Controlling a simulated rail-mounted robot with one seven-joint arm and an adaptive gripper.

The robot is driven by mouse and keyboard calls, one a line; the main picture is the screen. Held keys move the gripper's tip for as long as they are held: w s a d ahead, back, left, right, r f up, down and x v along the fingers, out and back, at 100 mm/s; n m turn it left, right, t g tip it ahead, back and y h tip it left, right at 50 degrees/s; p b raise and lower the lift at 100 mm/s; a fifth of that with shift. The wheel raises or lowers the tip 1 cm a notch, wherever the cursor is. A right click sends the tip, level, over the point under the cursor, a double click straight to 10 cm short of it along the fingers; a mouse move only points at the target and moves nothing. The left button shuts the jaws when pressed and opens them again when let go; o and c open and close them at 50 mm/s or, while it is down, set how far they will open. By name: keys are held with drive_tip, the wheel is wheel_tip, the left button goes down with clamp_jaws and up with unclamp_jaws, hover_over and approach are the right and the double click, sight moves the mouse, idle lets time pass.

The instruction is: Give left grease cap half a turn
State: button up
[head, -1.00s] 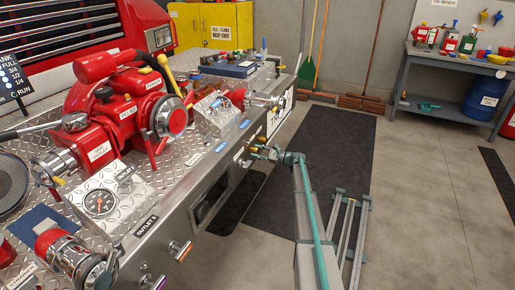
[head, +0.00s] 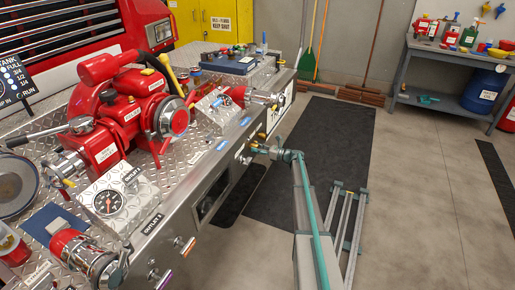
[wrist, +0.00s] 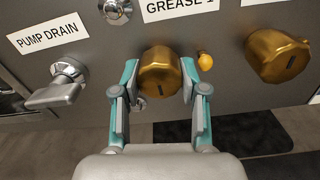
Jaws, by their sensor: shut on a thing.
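The left grease cap (wrist: 160,72) is a brass knob below the GREASE 1 label on the grey side panel. My gripper (wrist: 159,84) has one teal finger on each side of it and is shut on it. A dark slot shows on the cap's lower face. A second brass cap (wrist: 280,57) with a dark slot sits to the right, apart from my fingers. In the head view my gripper (head: 268,151) is at the panel's edge by the brass caps; the held cap is mostly hidden there.
A small yellow-orange fitting (wrist: 205,61) is close to the right finger. A silver PUMP DRAIN handle (wrist: 58,88) is to the left. The red pump (head: 115,125) stands on the deck above. Dark mat (head: 320,160) and open floor lie right of the panel.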

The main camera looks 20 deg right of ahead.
idle(0.3)
drive_tip(key=o, duration=1.1)
drive_tip(key=shift+o, duration=0.2)
drive_tip(key=shift+s+d, duration=0.1)
drive_tip(key=v, duration=1.1)
drive_tip(key=shift+s+d, duration=0.25)
